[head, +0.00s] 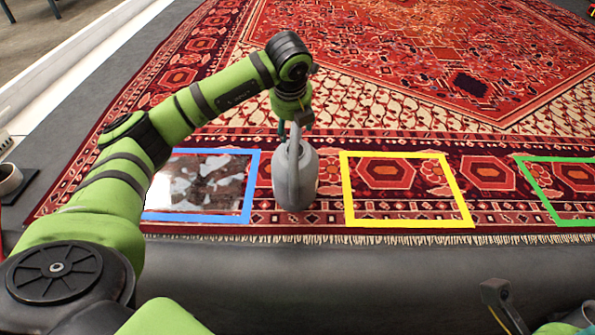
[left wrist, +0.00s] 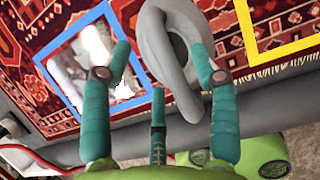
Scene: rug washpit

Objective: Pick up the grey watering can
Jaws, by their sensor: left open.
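The grey watering can (head: 303,180) stands upright on the rug, between the blue and yellow frames. Its handle side faces me in the head view. My left gripper (head: 294,127) is at the top of the can, pointing down, partly hidden by my wrist. In the left wrist view, the teal fingers of my left gripper (left wrist: 160,68) are spread open, with the can (left wrist: 168,55) seen beyond and between them. I cannot tell whether a finger touches it.
The blue frame (head: 255,180) left of the can surrounds a glossy, patchy grey area (head: 198,184). A yellow frame (head: 347,190) lies to the right, a green frame (head: 540,190) farther right. The patterned rug (head: 420,60) behind is clear. A dark edge (head: 380,270) runs along the front.

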